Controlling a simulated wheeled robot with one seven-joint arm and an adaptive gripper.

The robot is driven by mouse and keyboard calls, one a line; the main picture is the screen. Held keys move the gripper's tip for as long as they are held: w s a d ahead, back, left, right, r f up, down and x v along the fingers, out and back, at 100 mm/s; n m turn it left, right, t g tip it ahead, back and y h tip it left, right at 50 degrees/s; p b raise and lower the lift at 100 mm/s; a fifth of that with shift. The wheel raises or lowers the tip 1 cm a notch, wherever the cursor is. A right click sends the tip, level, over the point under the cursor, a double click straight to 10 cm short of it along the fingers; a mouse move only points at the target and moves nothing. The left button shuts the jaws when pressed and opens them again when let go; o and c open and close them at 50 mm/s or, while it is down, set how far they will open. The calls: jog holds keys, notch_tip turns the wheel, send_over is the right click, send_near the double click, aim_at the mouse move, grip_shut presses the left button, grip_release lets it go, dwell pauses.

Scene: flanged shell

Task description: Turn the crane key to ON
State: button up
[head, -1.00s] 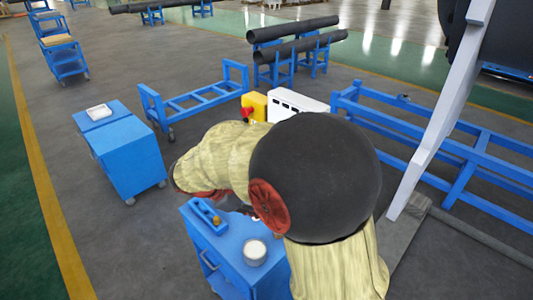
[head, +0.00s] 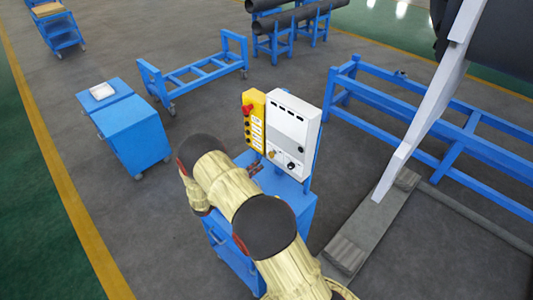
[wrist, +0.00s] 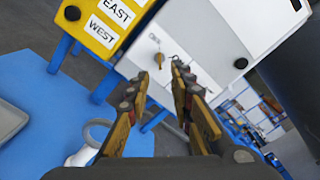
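The crane key is a small brass-coloured piece on the front of the white control box (head: 296,125). In the wrist view the key (wrist: 158,59) sits on the white panel (wrist: 200,35), just beyond the gap between my fingertips. My gripper (wrist: 158,75) is open and empty, with one finger on each side of the key in the picture. I cannot tell how far the tips are from the panel. In the head view the key (head: 272,155) is small, and my wrist hides most of my gripper. The key's ON marking is not readable.
A yellow pendant (head: 253,125) with a red button hangs left of the box; its EAST and WEST labels (wrist: 105,20) show up close. A black knob (wrist: 241,63) is right of the key. A blue cabinet (head: 298,200) stands below, and another blue cabinet (head: 135,140) is to the left.

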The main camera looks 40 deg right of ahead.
aim_at(272, 154)
jog(key=d+p, duration=0.1)
jog(key=d, duration=0.6)
jog(key=shift+w+d, duration=0.3)
jog(key=shift+d, duration=0.05)
jog(key=shift+f, duration=0.1)
jog(key=c, duration=0.3)
grip_shut()
